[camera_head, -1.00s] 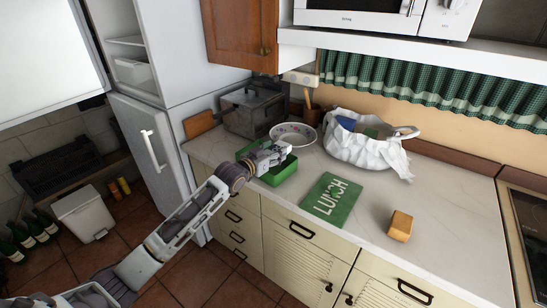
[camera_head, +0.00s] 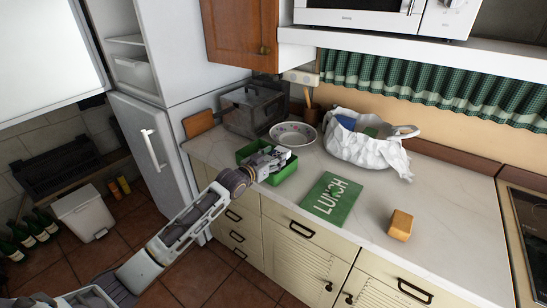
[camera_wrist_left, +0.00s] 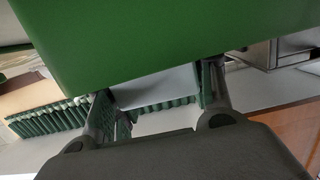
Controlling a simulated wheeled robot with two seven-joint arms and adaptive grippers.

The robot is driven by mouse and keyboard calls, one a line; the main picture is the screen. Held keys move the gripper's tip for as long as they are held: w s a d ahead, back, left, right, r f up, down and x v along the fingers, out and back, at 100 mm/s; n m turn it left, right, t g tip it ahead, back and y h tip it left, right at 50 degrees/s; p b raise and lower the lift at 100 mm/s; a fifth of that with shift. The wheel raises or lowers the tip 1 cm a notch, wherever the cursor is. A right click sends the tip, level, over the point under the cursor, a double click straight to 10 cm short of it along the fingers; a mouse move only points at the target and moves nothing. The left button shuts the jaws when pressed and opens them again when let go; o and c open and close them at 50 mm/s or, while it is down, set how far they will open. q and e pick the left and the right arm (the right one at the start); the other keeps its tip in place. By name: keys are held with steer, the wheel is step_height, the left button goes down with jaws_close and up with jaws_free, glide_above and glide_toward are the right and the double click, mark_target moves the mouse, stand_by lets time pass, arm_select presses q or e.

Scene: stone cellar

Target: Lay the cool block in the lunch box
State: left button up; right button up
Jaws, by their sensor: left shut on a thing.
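The green lunch box (camera_head: 284,174) stands open on the counter near its left front edge. Its green wall (camera_wrist_left: 150,35) fills the top of the left wrist view. My left gripper (camera_head: 280,158) is over the box's opening, low and close to its rim. In the wrist view its fingers (camera_wrist_left: 157,92) are shut on a pale, flat-faced thing, which I take for the cool block (camera_wrist_left: 155,86). Most of the block is hidden by the gripper in the head view. I cannot tell whether it touches the box floor. My right gripper is not in view.
A green lid marked LUNCH (camera_head: 332,199) lies right of the box. A tan block (camera_head: 400,225) is farther right. Behind stand a patterned bowl (camera_head: 293,134), a grey bread bin (camera_head: 252,108) and a white bag (camera_head: 362,147). The counter's right side has free room.

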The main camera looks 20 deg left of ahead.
arm_select(q)
steer(key=shift+f, duration=0.15)
steer(key=o, duration=1.1)
steer(key=shift+o, duration=0.2)
steer(key=shift+r, duration=0.55)
steer(key=v, duration=1.2)
